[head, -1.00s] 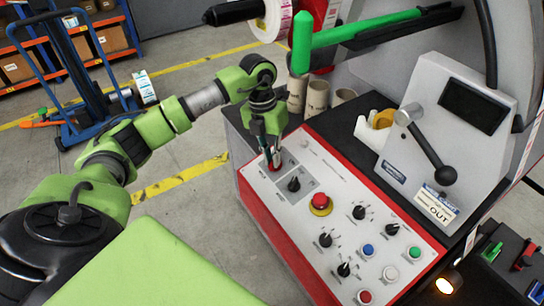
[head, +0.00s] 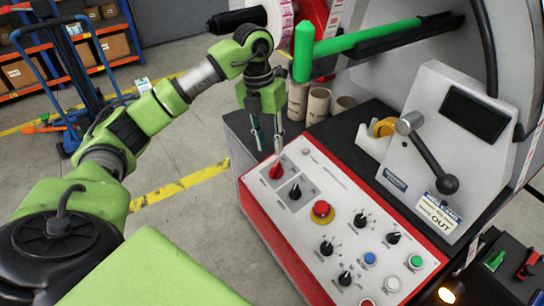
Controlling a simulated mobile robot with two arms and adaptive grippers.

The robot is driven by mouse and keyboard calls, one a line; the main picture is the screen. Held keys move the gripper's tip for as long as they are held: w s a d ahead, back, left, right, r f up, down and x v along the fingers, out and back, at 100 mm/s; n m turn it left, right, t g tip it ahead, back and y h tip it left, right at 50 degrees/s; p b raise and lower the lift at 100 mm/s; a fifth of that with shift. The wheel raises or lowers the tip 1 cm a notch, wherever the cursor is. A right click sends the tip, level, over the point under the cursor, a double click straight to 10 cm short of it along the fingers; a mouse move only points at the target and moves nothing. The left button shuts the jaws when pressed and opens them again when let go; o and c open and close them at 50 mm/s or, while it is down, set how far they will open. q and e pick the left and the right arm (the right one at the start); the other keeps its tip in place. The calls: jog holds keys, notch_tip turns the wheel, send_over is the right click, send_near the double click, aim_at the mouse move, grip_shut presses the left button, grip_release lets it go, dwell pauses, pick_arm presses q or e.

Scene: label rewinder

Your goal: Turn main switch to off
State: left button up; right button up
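The main switch is most likely the red rotary knob (head: 277,170) on a grey plate at the far left corner of the white control panel (head: 340,205). Its lettering is too small to read. My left gripper (head: 268,147) hangs just above and behind this knob, fingers pointing down. The fingers are apart with nothing between them, and the knob stands clear of them. My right gripper is not in view.
A black knob (head: 296,192) sits beside the red one. A red emergency stop (head: 321,210) and several knobs and buttons fill the panel. A green bar (head: 365,40) and cardboard cores (head: 318,105) stand behind. A lever (head: 435,165) is at right.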

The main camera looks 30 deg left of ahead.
pick_arm(q)
jog(key=r, duration=0.4)
jog(key=shift+a, duration=0.3)
